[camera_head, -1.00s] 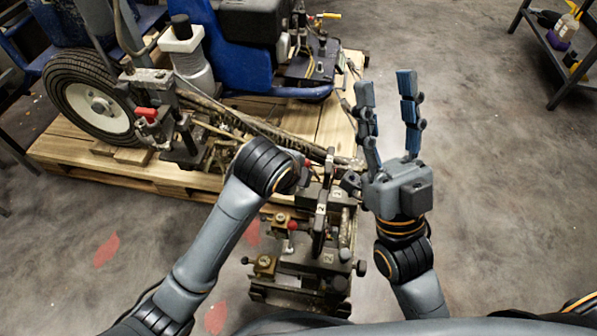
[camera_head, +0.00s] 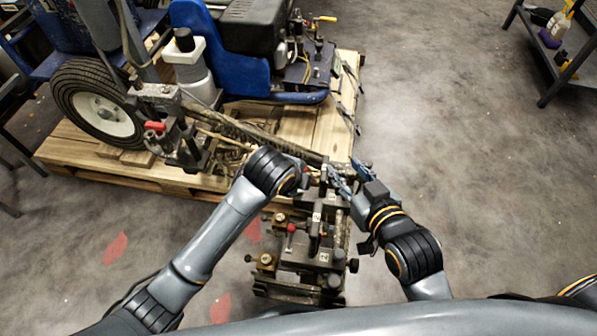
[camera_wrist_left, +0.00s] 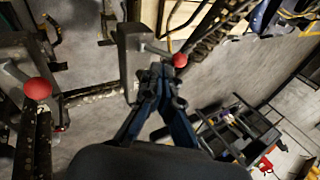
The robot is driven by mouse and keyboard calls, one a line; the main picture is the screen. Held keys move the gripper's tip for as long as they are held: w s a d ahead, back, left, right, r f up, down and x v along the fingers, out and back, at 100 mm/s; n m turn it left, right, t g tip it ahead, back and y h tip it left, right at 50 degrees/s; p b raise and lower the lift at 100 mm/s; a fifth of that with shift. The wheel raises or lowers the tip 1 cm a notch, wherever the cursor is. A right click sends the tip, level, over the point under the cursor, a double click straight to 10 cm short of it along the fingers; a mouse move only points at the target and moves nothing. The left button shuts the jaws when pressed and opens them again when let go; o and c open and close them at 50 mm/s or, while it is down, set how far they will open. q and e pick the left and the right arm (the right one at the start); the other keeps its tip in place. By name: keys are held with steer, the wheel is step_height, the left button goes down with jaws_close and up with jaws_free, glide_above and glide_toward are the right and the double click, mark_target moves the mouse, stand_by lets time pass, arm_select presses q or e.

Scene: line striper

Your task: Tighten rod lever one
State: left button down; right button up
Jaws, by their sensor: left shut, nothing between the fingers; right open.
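Two red-ball levers show in the left wrist view: a nearer red knob (camera_wrist_left: 38,88) at the left and a farther red knob (camera_wrist_left: 180,60) on a short rod from a grey bracket (camera_wrist_left: 130,55). I cannot tell which is rod lever one. My left gripper (camera_wrist_left: 162,75) is shut and empty, its tips just below and left of the farther knob; I cannot tell whether they touch. In the head view its fingers are mostly hidden behind my left wrist. A red knob (camera_head: 291,228) shows on the clamp assembly (camera_head: 312,258). My right gripper (camera_head: 348,172) is open beside the assembly's far end.
The line striper stands on a wooden pallet (camera_head: 190,178), with a wheel (camera_head: 100,108) at the left and a blue body (camera_head: 198,35). A shelf cart (camera_head: 560,55) with bottles stands at the far right. The floor (camera_head: 470,160) between is clear.

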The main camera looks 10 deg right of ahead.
arm_select(q)
steer(key=shift+a+r+p, duration=0.15)
steer(key=shift+p, duration=1.1)
steer(key=shift+a+f+p, duration=0.1)
steer(key=shift+f+p, duration=0.15)
steer(key=shift+p, duration=0.65)
arm_select(e)
steer(key=s+d+f+g+h, duration=0.1)
steer(key=s+d+f+g, duration=0.1)
steer(key=s+f+g, duration=0.3)
steer(key=s+d+f+g+h, duration=0.1)
steer(key=s+d+f+g, duration=0.2)
steer(key=s, duration=0.7)
steer(key=shift+d+f+m+g+h, duration=0.3)
steer(key=shift+f+g+h, duration=0.1)
steer(key=shift+f+g, duration=0.6)
steer(key=shift+r, duration=0.15)
arm_select(q)
steer(key=v, duration=1.2)
steer(key=shift+w+r, duration=0.1)
arm_select(e)
steer(key=shift+a, duration=0.1)
